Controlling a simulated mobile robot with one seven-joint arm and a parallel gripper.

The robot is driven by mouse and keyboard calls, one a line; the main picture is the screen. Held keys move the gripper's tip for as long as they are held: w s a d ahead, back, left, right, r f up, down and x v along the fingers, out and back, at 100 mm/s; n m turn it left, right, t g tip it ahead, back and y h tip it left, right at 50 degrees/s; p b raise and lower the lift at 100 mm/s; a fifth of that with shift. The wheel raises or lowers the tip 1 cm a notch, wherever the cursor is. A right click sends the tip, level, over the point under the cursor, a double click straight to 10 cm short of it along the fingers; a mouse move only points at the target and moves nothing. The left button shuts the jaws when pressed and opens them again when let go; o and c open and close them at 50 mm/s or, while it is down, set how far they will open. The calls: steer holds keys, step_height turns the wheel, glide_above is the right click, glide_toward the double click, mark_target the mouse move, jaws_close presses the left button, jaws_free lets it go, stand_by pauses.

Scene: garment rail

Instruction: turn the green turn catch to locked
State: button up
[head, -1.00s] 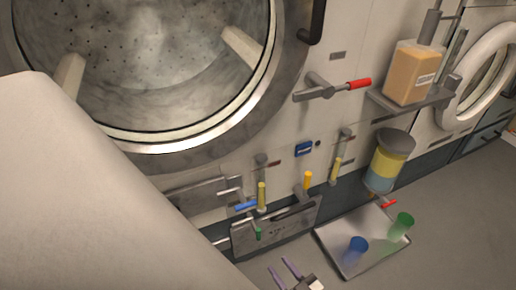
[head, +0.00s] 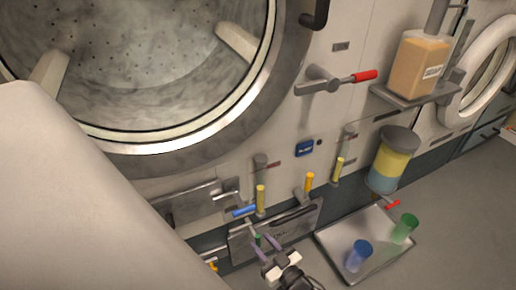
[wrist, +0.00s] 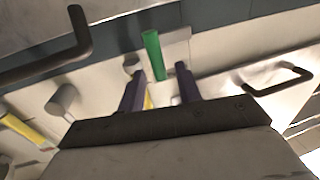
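The green turn catch shows in the wrist view as a green handle (wrist: 152,52), just beyond my fingertips and nearer the left one. In the head view only a small green part (head: 258,240) shows, low on the machine front by the steel flap, partly hidden by my fingers. My gripper (head: 257,240) has two purple fingers, spread apart. In the wrist view my gripper (wrist: 160,70) is open, with nothing held. I cannot tell whether a finger touches the handle. Any lock marking is not readable.
A blue handle (head: 243,211) and a yellow handle (head: 260,198) are close above my gripper. An orange handle (head: 309,182) stands to the right. A steel tray (head: 330,248) with blue and green cups lies right of my gripper. A dark bar handle (wrist: 55,65) is at the wrist view's left.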

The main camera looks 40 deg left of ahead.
mark_target(258, 238)
steer(key=shift+w+a, duration=0.2)
steer(key=shift+a, duration=0.55)
steer(key=shift+w+a, duration=0.15)
steer(key=shift+a, duration=0.6)
jaws_close()
